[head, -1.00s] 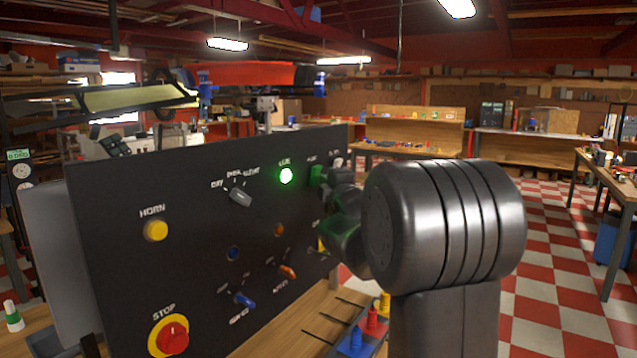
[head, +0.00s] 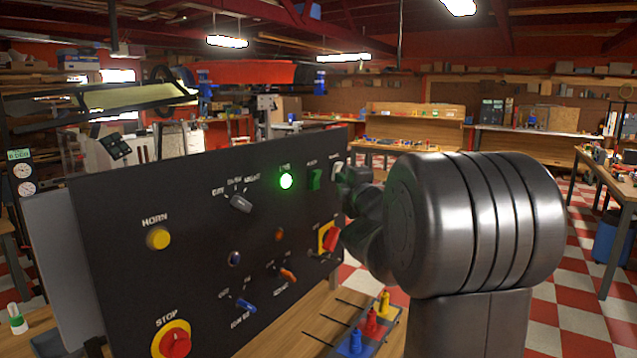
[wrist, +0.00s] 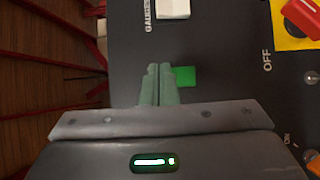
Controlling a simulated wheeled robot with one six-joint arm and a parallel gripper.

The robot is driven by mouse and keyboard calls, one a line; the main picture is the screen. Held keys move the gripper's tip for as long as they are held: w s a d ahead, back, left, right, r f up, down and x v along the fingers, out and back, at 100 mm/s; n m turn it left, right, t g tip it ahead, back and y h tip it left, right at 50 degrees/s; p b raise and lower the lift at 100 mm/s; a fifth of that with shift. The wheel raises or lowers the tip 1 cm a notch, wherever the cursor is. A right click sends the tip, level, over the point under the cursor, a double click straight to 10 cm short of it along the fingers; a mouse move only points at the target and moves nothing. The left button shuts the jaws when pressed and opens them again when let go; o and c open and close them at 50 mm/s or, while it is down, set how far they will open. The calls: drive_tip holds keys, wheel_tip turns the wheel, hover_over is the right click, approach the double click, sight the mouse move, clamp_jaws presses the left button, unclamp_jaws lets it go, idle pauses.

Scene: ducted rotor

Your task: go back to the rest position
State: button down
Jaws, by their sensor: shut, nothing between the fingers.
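My gripper is shut and empty in the wrist view (wrist: 160,84), its two fingers pressed together in front of the black control panel (head: 190,285). In that view the green rocker (wrist: 184,76) shows just right of the fingertips, partly hidden; I cannot tell whether they touch it. In the head view my dark arm hides the gripper's fingers. The green rocker (head: 314,178) is uncovered there, left of my wrist. A green lamp (head: 286,181) glows beside it.
The panel also bears a grey selector knob (head: 241,203), a yellow horn button (head: 158,238), a red stop button (head: 175,344) and a red switch on yellow (head: 330,238). Blue, red and yellow pegs (head: 371,322) stand on the bench below. Checkered floor lies open to the right.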

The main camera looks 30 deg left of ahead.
drive_tip(key=shift+d+r, duration=0.25)
drive_tip(key=shift+d, duration=0.25)
drive_tip(key=shift+a+f+p, duration=0.15)
drive_tip(key=shift+a+p, duration=0.4)
drive_tip(key=shift+p, duration=0.05)
drive_tip(key=shift+a+f+p, duration=0.15)
drive_tip(key=shift+a+p, duration=0.4)
drive_tip(key=d+r+p, duration=0.2)
drive_tip(key=d, duration=0.3)
drive_tip(key=shift+s+d, duration=0.2)
drive_tip(key=shift+d, duration=0.15)
